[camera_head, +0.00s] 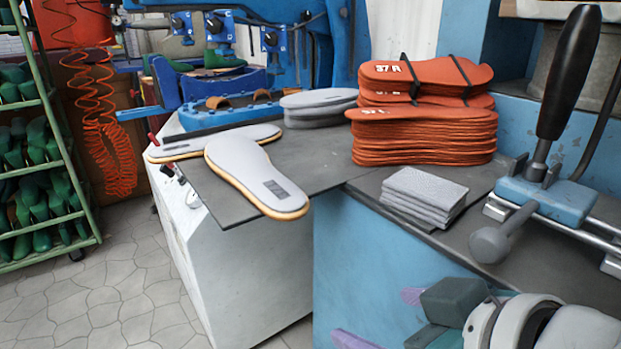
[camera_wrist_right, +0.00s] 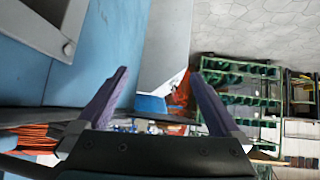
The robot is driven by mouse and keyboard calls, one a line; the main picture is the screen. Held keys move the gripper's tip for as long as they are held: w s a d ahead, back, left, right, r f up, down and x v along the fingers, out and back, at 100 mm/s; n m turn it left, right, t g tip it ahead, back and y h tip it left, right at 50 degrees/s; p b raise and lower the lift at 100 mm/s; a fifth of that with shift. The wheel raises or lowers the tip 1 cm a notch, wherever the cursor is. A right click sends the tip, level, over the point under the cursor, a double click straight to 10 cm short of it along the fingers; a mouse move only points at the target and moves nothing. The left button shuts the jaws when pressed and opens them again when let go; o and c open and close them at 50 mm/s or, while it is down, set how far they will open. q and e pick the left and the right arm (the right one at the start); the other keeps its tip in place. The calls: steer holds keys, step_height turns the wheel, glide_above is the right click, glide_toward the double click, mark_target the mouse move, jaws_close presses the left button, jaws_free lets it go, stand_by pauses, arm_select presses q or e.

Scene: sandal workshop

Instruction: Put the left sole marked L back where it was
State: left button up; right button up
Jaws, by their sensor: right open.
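A light grey sole with a yellow-orange edge (camera_head: 250,165) lies at the front of the dark work surface, its end with a dark printed patch at the front edge. A second similar sole (camera_head: 215,141) lies behind it, partly covered. I cannot read an L on either. My right gripper (camera_head: 378,318) is low at the front, beside the blue bench face and well apart from the soles. In the right wrist view its purple fingers (camera_wrist_right: 161,88) are spread with nothing between them. My left gripper is not in view.
Orange soles marked 37 R (camera_head: 425,140) are stacked behind, beside grey soles (camera_head: 318,112). Folded grey cloths (camera_head: 425,192) lie on the blue bench, near a lever tool (camera_head: 545,190). The dark sheet (camera_head: 310,160) has bare room between the front sole and the orange stack.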

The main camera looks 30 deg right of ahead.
steer(key=s+a+f+n+g+y, duration=0.1)
steer(key=s+a+n+g, duration=0.2)
steer(key=s+g, duration=0.45)
step_height(320, 180, up, 65)
steer(key=s+t+p, duration=0.1)
steer(key=p, duration=6.4)
steer(key=shift+s, duration=0.4)
